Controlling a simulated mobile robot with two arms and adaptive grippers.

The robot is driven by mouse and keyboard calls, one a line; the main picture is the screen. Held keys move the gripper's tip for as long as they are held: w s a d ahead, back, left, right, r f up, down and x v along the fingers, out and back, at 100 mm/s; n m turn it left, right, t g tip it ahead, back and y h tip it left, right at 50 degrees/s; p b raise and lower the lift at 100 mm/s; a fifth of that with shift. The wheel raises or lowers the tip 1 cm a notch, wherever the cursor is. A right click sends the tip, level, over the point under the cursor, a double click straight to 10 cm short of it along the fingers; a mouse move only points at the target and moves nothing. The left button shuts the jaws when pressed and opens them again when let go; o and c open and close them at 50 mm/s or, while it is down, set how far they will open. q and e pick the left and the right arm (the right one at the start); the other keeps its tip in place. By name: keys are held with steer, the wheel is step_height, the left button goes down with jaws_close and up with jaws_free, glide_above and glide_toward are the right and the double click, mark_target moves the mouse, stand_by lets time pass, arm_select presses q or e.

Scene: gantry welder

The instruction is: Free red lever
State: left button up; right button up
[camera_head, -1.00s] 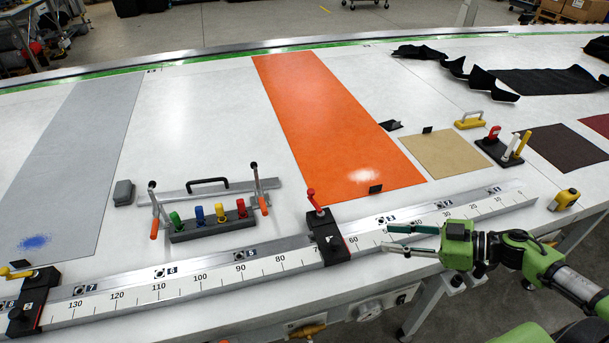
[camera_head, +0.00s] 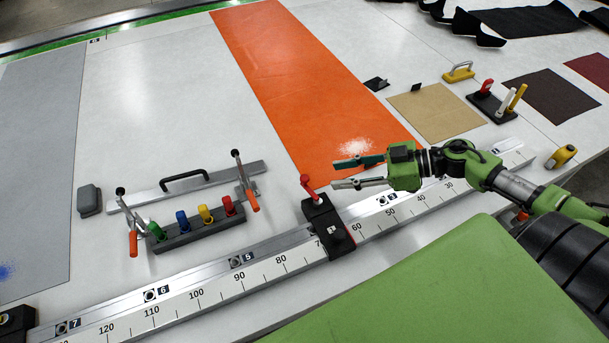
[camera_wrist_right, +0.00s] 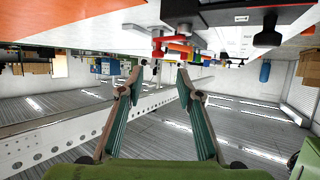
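The red lever (camera_head: 307,185) stands up from a black clamp block (camera_head: 328,228) on the numbered ruler rail (camera_head: 278,270). In the right wrist view the red lever (camera_wrist_right: 174,44) shows just beyond the fingertips, with its black block (camera_wrist_right: 235,16) above it in the picture. My right gripper (camera_head: 338,174) is open and empty. Its fingers point left, and in the head view the tips end a little to the right of the lever, apart from it. The open fingers also show in the right wrist view (camera_wrist_right: 159,75). My left gripper is out of view.
A rack (camera_head: 196,234) with coloured handles and two orange-gripped toggle clamps stands left of the lever. The orange sheet (camera_head: 290,85) lies behind it. Another black clamp (camera_head: 14,322) sits at the rail's left end.

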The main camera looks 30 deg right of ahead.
mark_target(308, 177)
steer(key=p+x, duration=0.2)
steer(key=x, duration=0.7)
steer(key=shift+w+r, duration=0.1)
steer(key=shift+w, duration=0.15)
steer(key=shift+w+a+f, duration=0.35)
steer(key=shift+a, duration=0.05)
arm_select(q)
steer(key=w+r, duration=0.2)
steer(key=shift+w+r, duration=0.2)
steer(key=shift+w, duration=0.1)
arm_select(e)
jaws_close()
